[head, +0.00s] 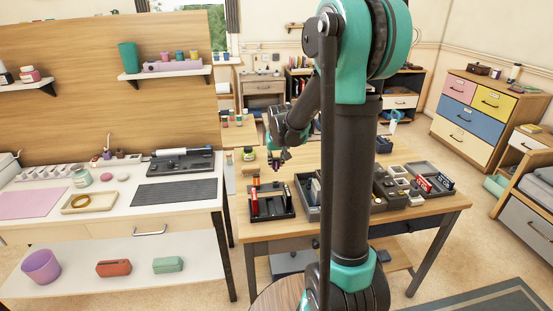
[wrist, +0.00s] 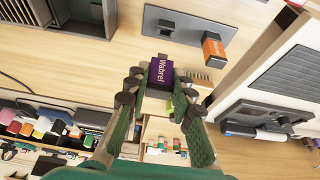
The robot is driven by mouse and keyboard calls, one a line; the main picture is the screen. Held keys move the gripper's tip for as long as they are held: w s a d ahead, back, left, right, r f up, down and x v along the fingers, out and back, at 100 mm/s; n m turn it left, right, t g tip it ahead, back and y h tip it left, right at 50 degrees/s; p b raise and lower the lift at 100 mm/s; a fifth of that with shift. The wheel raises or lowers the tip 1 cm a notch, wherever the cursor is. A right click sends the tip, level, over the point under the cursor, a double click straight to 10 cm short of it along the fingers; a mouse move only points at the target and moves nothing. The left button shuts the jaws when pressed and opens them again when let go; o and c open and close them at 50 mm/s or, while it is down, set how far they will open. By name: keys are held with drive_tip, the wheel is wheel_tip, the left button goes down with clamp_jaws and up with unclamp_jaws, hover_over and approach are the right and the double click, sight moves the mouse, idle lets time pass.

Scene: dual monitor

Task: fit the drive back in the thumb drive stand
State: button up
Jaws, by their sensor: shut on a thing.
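My gripper (wrist: 160,88) is shut on a dark purple drive with white lettering (wrist: 160,73), seen between the fingertips in the wrist view. In the head view my gripper (head: 279,162) is above the back of the wooden table. The held drive is apart from the stand. Its lower end is hidden.
A grey divided organizer (head: 307,196) stands right of the stand; more small holders (head: 395,190) stand farther right. A green-lidded jar (head: 248,154) is at the table's back left. The white desk (head: 105,231) adjoins on the left. Bare wood lies between gripper and stand.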

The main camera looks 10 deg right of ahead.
sight(276, 169)
drive_tip(key=shift+f, duration=2.1)
drive_tip(key=shift+f, duration=1.35)
drive_tip(key=o, duration=1)
drive_tip(key=shift+c, duration=0.2)
drive_tip(key=v, duration=1.2)
drive_tip(key=s+d+f, duration=0.2)
drive_tip(key=s+f, duration=0.2)
drive_tip(key=s, duration=0.8)
drive_tip(key=s+d+f, duration=0.2)
drive_tip(key=s+f, duration=0.2)
drive_tip(key=s, duration=0.9)
drive_tip(key=shift+f, duration=0.35)
